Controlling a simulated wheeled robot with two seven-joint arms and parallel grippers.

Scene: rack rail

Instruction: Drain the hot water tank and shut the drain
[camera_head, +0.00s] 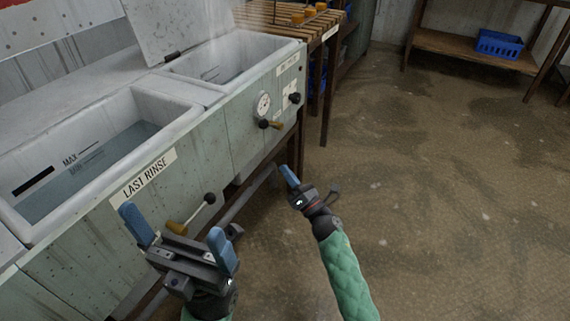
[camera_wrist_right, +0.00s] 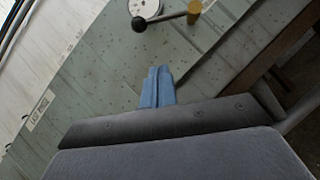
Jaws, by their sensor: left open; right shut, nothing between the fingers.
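The hot water tank (camera_head: 250,45) is the far basin, with faint steam above it and its raised lid (camera_head: 180,25) behind; its water level cannot be made out. On its front panel are a round dial (camera_head: 263,104) and a lever with a black ball (camera_head: 264,124) and a brown end; the lever also shows in the right wrist view (camera_wrist_right: 165,18). My right gripper (camera_head: 288,174) is shut and empty, below and apart from this lever; its blue fingers (camera_wrist_right: 157,86) are together. My left gripper (camera_head: 176,230) is open and empty, near the nearer tank's lever.
The nearer basin (camera_head: 170,112), labelled LAST RINSE, holds water below its MAX mark. Its lever (camera_head: 197,209) has a black ball and brown end. A black knob (camera_head: 295,98) sits right of the dial. A slatted table (camera_head: 325,30) stands beyond. Floor to the right is clear.

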